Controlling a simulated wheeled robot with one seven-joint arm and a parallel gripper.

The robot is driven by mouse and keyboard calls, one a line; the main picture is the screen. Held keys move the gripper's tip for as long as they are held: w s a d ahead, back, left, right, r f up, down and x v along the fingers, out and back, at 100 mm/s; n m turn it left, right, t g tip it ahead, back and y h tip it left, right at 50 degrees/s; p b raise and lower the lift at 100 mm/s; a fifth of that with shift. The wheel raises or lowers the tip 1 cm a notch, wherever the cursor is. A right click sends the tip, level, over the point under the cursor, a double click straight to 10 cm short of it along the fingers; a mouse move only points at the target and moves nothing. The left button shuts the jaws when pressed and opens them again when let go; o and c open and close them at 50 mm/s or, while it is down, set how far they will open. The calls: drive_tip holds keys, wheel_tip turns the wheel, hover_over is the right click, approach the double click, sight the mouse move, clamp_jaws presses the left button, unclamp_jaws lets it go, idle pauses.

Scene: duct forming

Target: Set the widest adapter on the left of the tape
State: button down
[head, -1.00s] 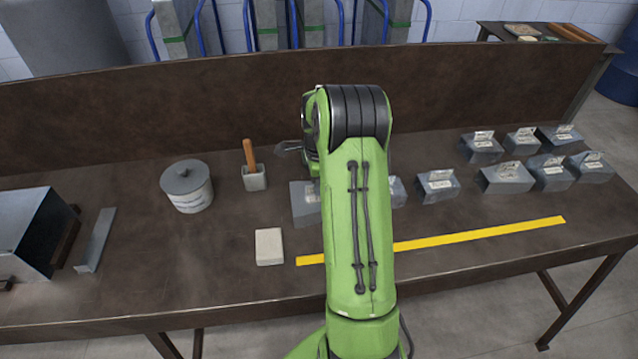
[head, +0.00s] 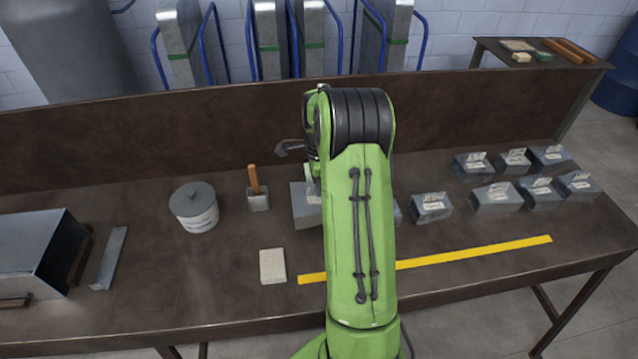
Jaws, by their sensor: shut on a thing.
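A large grey metal adapter (head: 303,207) shows to the left of my arm in the head view, its right part hidden behind the arm. My gripper (head: 313,183) is mostly hidden behind my green arm, and it is shut on this adapter. The yellow tape (head: 470,253) runs along the front of the table, with my arm crossing over it. Several other labelled adapters stand on the right behind the tape, among them one nearer adapter (head: 431,207) and a bigger one (head: 496,198). Another adapter (head: 398,213) is almost fully hidden by the arm.
A pale block (head: 272,266) lies just left of the tape's left end. A raised back panel (head: 200,140) borders the table (head: 200,290).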

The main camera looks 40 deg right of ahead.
drive_tip(key=s+d+r+p, duration=0.15)
drive_tip(key=s+p, duration=0.25)
drive_tip(key=s, duration=1.6)
drive_tip(key=f+b, duration=0.4)
drive_tip(key=f, duration=0.1)
drive_tip(key=f+b, duration=0.4)
drive_tip(key=f, duration=0.1)
drive_tip(key=shift+w+d+f, duration=0.1)
drive_tip(key=shift+d, duration=0.1)
drive_tip(key=c, duration=1.1)
unclamp_jaws()
wheel_tip(320, 180, up, 16)
drive_tip(key=p, duration=0.4)
